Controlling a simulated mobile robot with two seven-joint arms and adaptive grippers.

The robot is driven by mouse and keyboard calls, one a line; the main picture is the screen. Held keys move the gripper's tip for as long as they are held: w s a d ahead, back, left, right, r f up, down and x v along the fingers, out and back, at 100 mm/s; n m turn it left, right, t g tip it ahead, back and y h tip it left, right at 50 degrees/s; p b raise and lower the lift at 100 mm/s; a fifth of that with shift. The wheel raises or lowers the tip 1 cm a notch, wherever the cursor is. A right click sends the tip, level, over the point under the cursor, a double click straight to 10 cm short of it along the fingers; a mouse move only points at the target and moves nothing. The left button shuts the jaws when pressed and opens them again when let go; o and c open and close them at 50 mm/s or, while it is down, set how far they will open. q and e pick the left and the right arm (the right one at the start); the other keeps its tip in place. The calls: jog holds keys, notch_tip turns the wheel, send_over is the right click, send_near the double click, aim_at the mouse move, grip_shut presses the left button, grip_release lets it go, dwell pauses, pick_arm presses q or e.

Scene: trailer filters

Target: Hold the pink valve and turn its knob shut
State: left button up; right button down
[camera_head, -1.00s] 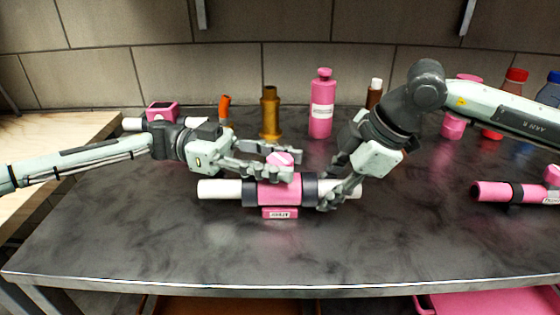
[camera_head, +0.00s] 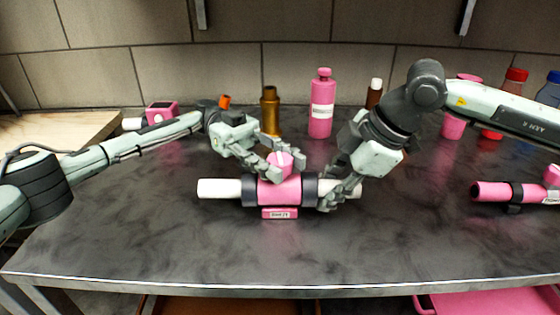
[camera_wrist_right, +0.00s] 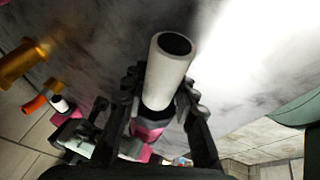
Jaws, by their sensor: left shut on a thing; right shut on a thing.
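The pink valve (camera_head: 282,192) lies level on the dark table, with a white pipe end (camera_head: 219,188) on its left, black collars and a small labelled tag at its front. Its pink knob (camera_head: 279,161) stands on top. My left gripper (camera_head: 277,163) is shut on the knob from above and behind. My right gripper (camera_head: 338,190) is shut on the valve's right end, around the white pipe beside the black collar. The right wrist view shows the white pipe (camera_wrist_right: 168,72) between my right fingers (camera_wrist_right: 160,95), with part of the pink body behind it. The fingers partly hide the knob.
Another pink valve (camera_head: 510,192) lies at right. A pink-ended fitting (camera_head: 161,112) lies at back left. The table's front (camera_head: 280,255) is clear.

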aim_at(280, 158)
dwell(0.3)
pick_arm(q)
jog(key=o, duration=1.2)
notch_tip(280, 158, up, 10)
